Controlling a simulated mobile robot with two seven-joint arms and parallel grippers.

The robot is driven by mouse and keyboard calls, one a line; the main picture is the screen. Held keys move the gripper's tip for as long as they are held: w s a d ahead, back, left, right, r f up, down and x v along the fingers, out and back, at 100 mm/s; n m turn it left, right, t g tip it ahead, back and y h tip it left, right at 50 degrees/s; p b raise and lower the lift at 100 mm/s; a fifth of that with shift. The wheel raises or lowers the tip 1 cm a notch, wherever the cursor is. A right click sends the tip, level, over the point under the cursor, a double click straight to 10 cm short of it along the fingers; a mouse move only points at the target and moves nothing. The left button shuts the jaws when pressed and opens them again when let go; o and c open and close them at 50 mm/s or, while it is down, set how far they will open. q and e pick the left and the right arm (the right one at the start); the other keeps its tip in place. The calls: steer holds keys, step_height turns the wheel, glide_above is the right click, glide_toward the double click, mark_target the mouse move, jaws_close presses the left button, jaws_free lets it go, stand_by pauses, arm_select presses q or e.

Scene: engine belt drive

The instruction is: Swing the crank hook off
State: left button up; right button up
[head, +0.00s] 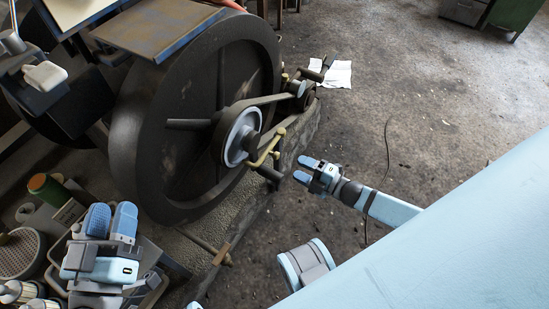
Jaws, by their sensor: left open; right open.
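The brass-coloured crank hook (266,150) is a bent rod at the front of the pale pulley (242,138) on the big dark flywheel (180,110). A dark belt (270,100) runs from this pulley to a small pulley (298,88) at the upper right. A dark stub (269,174) sticks out just below the hook. My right gripper (304,170) is open and empty, to the right of the hook and apart from it in the picture. My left gripper (111,218) is open at the lower left, well away from the hook. Whether the hook touches the belt is unclear.
A metal plate (155,27) lies above the flywheel. White paper (331,74) lies on the floor, which is mostly clear at the right.

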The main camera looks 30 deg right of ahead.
mark_target(278, 157)
steer(key=b+x, duration=0.2)
steer(key=x, duration=0.7)
steer(key=shift+w+a, duration=0.1)
steer(key=shift+a, duration=0.05)
arm_select(q)
steer(key=shift+g, duration=0.9)
step_height(278, 157, down, 4)
steer(key=shift+d+f, duration=0.1)
steer(key=shift+d, duration=0.05)
arm_select(e)
jaws_close()
